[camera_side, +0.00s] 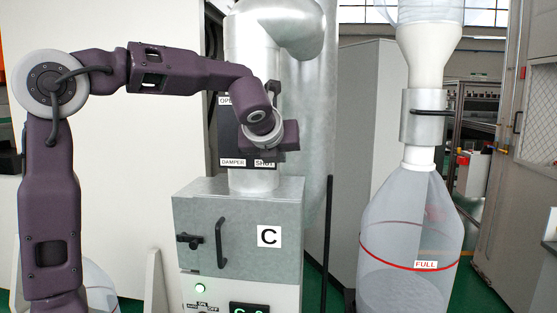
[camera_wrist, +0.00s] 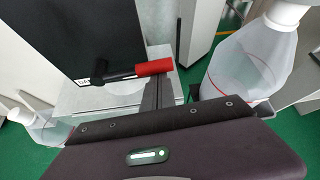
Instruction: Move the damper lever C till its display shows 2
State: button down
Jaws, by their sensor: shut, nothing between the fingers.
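The damper lever C shows in the wrist view as a black rod with a red grip (camera_wrist: 154,67), running right from a pivot on a dark plate. In the side view the dark damper plate (camera_side: 229,134) carries an OPEN label, partly covered, at top and DAMPER and SHUT labels at the bottom; my wrist hides the lever there. My gripper (camera_side: 284,140) is in front of the plate's right side. In the wrist view its fingers (camera_wrist: 157,91) are shut and empty, close to the red grip; I cannot tell whether they touch. The display (camera_side: 250,308) has green characters, cut off by the frame's bottom edge.
Below the plate is a grey box marked C (camera_side: 269,237) with a door handle (camera_side: 221,243) and a latch. A lit green lamp (camera_side: 199,288) is under it. A clear bag marked FULL (camera_side: 408,235) hangs at the right. A large duct rises behind the plate.

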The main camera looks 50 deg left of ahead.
notch_tip(320, 180, up, 2)
jog(key=shift+s+a+r+n+t+h, duration=0.1)
jog(key=shift+r+n+t+h, duration=0.1)
jog(key=shift+n+t+h, duration=0.45)
jog(key=shift+n, duration=0.25)
notch_tip(320, 180, down, 4)
jog(key=d, duration=0.2)
jog(key=v, duration=1)
jog(key=s+d+f+n+g+h, duration=0.2)
jog(key=s+d+f+n+h, duration=0.1)
jog(key=s+f+n, duration=0.6)
jog(key=s+d+f+n+g+h, duration=0.2)
jog(key=s+d+f+n, duration=0.4)
jog(key=s+f+n, duration=0.3)
jog(key=s+n+h, duration=0.1)
jog(key=s+n, duration=0.2)
jog(key=n, duration=0.3)
jog(key=shift+s+g, duration=0.2)
jog(key=shift+g, duration=0.15)
jog(key=shift+h, duration=0.25)
dwell(0.6)
